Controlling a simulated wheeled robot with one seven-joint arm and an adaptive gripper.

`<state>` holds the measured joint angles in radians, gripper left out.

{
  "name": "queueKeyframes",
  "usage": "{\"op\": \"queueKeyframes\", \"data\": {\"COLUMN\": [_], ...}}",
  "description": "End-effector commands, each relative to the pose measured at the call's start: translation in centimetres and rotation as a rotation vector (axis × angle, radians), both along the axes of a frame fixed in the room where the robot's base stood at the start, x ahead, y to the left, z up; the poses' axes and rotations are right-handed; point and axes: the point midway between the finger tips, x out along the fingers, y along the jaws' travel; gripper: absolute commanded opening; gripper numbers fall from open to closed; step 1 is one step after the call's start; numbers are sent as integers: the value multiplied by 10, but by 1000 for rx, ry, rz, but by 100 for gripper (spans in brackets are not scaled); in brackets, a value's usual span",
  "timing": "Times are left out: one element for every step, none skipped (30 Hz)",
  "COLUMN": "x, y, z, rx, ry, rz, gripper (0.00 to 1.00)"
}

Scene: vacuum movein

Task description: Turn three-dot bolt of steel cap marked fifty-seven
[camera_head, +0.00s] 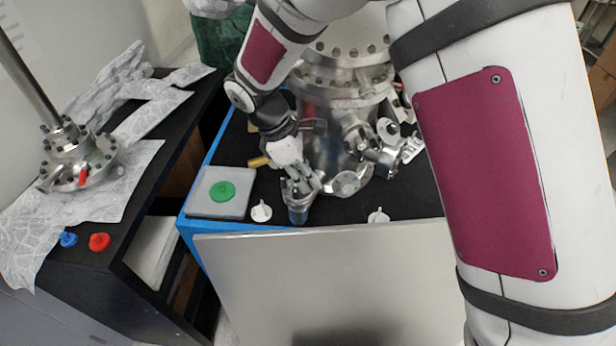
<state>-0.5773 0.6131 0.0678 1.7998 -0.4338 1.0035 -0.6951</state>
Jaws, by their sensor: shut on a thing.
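The steel vacuum chamber (337,135) stands on the black bench, with bolted flanges at its top and ports on its side. A small round steel cap (346,184) faces forward low on its front. A number or dots on the caps and bolts are too small to read. My gripper (299,190) points down in front of the chamber, left of that cap. It is closed around the top of a short blue-grey cylindrical thing (298,214) near the bench's front edge. Whether this thing touches the bench, I cannot tell.
Two white knobs (261,211) (378,216) stand by the front edge. A grey tray (205,207) holds a green disc (222,192). On the left bench, a steel flange with a rod (75,155) rests on crumpled foil (130,170), near blue (68,239) and red (99,241) knobs.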

Motion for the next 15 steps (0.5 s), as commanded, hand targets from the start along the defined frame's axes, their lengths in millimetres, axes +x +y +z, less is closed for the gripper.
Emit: {"op": "queueKeyframes", "data": {"x": [1,1,1,1,1,1,1,1,1,1,1,1,1,1,1], "y": [0,0,0,0,0,0,0,0,0,0,0,0,0,0,0], "z": [0,0,1,1,1,1,1,1,1,1,1,1,1,1,1], "rx": [1,0,0,0,0,0,0,0,0,0,0,0,0,0,0], "ry": [-2,-1,-1,-1,-2,-1,-1,-1,-1,-2,-2,-2,-2,-2,-2], "rz": [-27,-37,-43,-44,-44,-43,-43,-43,-43,-41,-41,-41,-41,-41,-40], "gripper": [0,0,0,0,0,0,0,0,0,0,16,20,20,20,20]}}
